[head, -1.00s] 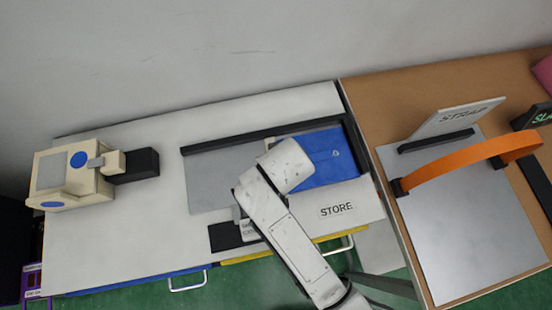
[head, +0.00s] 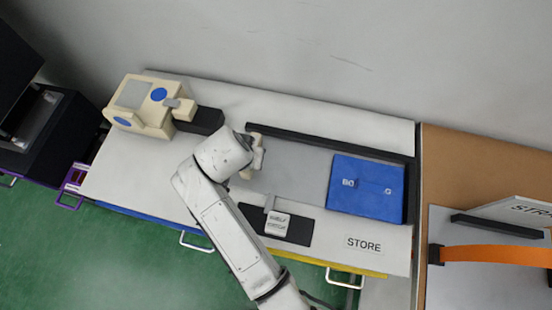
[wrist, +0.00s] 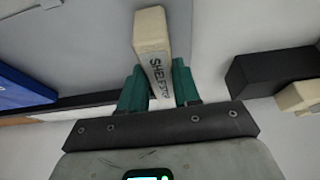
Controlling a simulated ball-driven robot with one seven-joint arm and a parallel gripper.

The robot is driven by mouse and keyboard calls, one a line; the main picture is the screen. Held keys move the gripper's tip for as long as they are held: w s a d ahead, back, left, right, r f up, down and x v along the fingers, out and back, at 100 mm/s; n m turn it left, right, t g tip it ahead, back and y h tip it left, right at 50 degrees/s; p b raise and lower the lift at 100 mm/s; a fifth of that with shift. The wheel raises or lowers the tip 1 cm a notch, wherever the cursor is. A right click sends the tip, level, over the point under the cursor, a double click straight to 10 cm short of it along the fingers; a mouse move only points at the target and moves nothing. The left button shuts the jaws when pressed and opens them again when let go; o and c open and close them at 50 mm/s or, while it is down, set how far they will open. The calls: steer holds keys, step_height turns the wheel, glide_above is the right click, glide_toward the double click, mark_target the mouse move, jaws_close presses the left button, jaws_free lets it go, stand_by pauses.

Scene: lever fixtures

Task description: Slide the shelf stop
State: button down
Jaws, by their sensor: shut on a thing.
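The shelf stop is a cream block (wrist: 150,35) with "SHELF STOP" lettering in the wrist view. My gripper (wrist: 158,88) is shut on it, with a green finger on each side. In the head view a cream piece (head: 256,158) shows beside my arm's end, at the left end of the grey shelf panel (head: 300,165). My fingers are hidden there behind my arm. A blue block (head: 366,188) lies on the panel's right part, apart from the cream piece. It also shows at the left of the wrist view (wrist: 20,88).
A dark rail (head: 330,142) runs behind the panel. In front, a black plate (head: 300,230) carries a small labelled tab (head: 277,223), beside the STORE label (head: 364,243). A cream device (head: 145,105) with a black block (head: 200,121) stands at the left.

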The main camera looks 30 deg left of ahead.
steer(key=shift+s+a+f, duration=0.15)
steer(key=shift+s+a, duration=0.1)
steer(key=shift+a, duration=0.35)
steer(key=shift+s+a+f, duration=0.1)
steer(key=shift+s+a, duration=0.15)
steer(key=shift+a, duration=0.35)
steer(key=c, duration=0.8)
jaws_free()
steer(key=shift+a, duration=0.15)
steer(key=shift+f, duration=0.1)
steer(key=v, duration=1.1)
steer(key=shift+w+r+b, duration=0.15)
steer(key=shift+r+b, duration=0.1)
steer(key=shift+b, duration=0.1)
